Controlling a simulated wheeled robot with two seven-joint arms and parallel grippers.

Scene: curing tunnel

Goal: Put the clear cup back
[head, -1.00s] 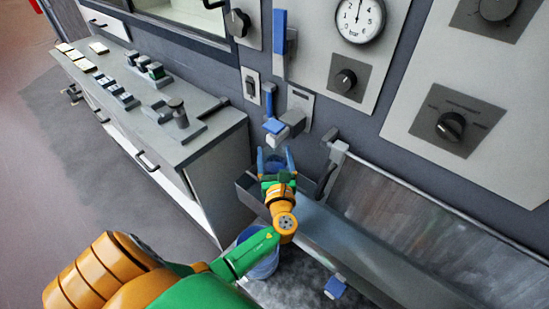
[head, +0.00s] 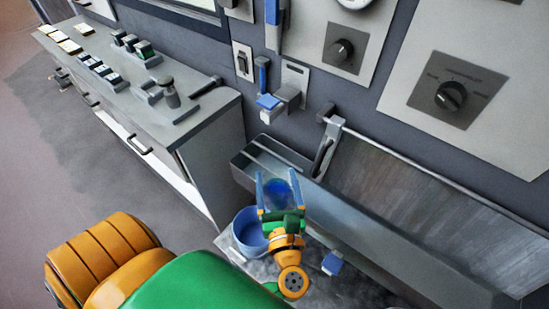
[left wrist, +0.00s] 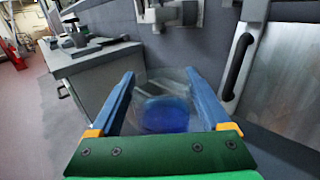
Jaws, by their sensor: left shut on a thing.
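The clear cup (head: 281,192) is between the two blue fingers of my left gripper (head: 279,174), which is shut on it. In the left wrist view the cup (left wrist: 163,88) is see-through, looks roughly upright, and shows blue in its lower part. I cannot tell whether that blue is liquid or the cup's base. In the head view the cup is in front of the grey trough (head: 400,238), just right of a blue bucket (head: 246,236). My right gripper is not in view.
A white spout with a blue lever (head: 272,103) sticks out from the wall behind the trough. A grey counter (head: 130,100) with small blocks and a press stands at the left. A small blue-topped piece (head: 332,262) is right of my gripper. The floor at left is clear.

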